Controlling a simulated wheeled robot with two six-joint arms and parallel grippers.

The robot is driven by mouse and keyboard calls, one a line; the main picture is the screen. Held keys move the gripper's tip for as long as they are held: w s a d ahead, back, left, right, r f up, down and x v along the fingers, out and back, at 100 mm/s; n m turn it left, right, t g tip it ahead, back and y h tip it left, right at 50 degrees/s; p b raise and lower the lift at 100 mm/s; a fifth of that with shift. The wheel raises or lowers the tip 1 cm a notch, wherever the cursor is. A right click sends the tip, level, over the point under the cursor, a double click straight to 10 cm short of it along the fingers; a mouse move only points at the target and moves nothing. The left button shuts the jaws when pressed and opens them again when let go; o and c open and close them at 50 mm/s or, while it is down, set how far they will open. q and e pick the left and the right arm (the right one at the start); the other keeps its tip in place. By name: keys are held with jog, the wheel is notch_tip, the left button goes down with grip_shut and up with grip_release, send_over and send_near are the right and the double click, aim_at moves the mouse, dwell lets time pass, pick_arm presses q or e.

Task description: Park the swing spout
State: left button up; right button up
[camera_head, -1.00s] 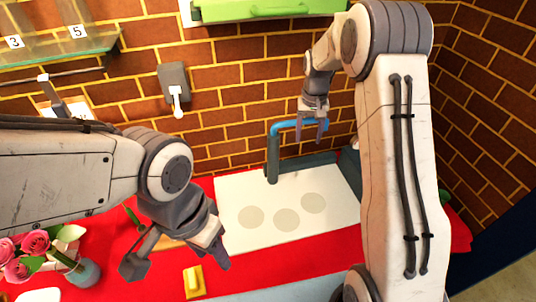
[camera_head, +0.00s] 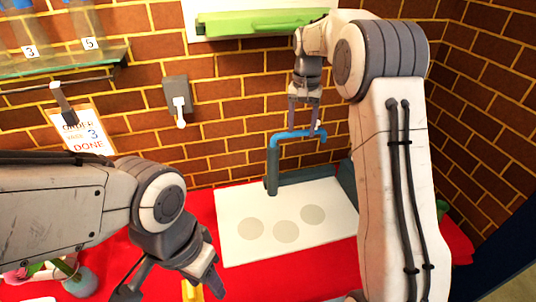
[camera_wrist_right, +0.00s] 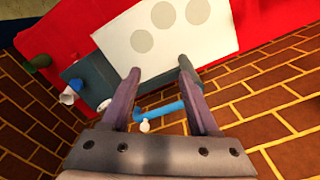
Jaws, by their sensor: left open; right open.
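The swing spout is a blue arm (camera_head: 298,134) on a dark grey-green upright post (camera_head: 272,172). It points right, along the brick wall, above the back edge of a white board. My right gripper (camera_head: 303,128) is open, fingers down, at the spout's outer half. In the right wrist view the blue spout (camera_wrist_right: 163,110) shows between the spread fingers (camera_wrist_right: 159,72), with a small white tip (camera_wrist_right: 145,127). I cannot tell whether a finger touches it. My left gripper (camera_head: 212,282) is open and empty, low over the red table, far from the spout.
The white board (camera_head: 240,205) with three grey discs lies on the red table (camera_head: 330,262). A grey wall box with a white-tipped lever (camera_head: 178,95) and an order card (camera_head: 85,135) are at the left. Flowers are partly cut off at lower left.

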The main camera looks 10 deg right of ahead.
jog(key=s+a+f+n+b, duration=0.1)
jog(key=s+a+n+b, duration=0.3)
jog(key=s+a, duration=0.4)
jog(key=a, duration=0.3)
jog(key=s+a+n, duration=0.5)
jog(key=s+a, duration=0.3)
jog(key=s, duration=0.5)
jog(key=s+f+n, duration=0.2)
jog(key=s, duration=0.5)
jog(key=s+f+n+y, duration=0.1)
jog(key=s+f+n, duration=0.1)
jog(key=s, duration=0.6)
jog(key=shift+d+f+n, duration=0.2)
jog(key=shift+f+n, duration=0.1)
jog(key=shift+f, duration=0.55)
